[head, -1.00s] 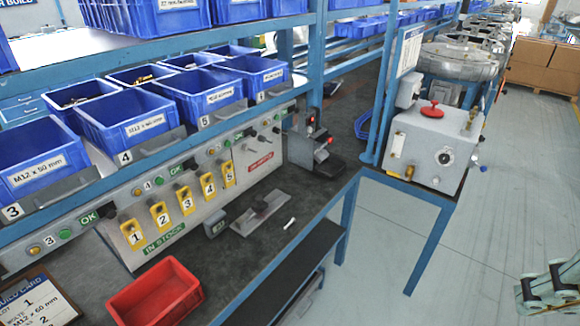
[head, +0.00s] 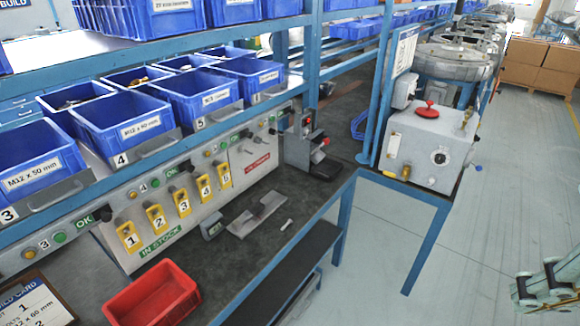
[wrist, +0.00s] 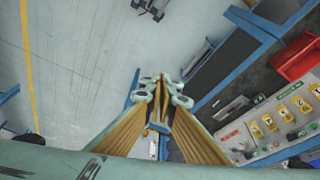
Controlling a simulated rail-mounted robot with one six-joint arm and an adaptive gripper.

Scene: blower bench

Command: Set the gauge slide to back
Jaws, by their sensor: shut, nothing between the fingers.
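The gauge is a flat grey metal plate with a small raised block, the gauge slide (head: 259,210), on the dark bench top in front of the grey panel. The block sits near the middle of the plate; its exact setting is too small to tell. The plate also shows in the wrist view (wrist: 230,108), right of my fingers. My gripper (wrist: 160,82) is shut and empty, its fingertips together above the floor side of the bench. In the head view only a pale green part of my arm end shows at the lower right edge, well apart from the gauge.
A white bolt-like piece (head: 286,224) lies right of the plate and a small grey display box (head: 213,226) left of it. A red bin (head: 153,293) stands at the near bench edge. Blue bins (head: 122,128) and a shelf overhang the panel. Open floor (head: 390,238) lies right of the bench.

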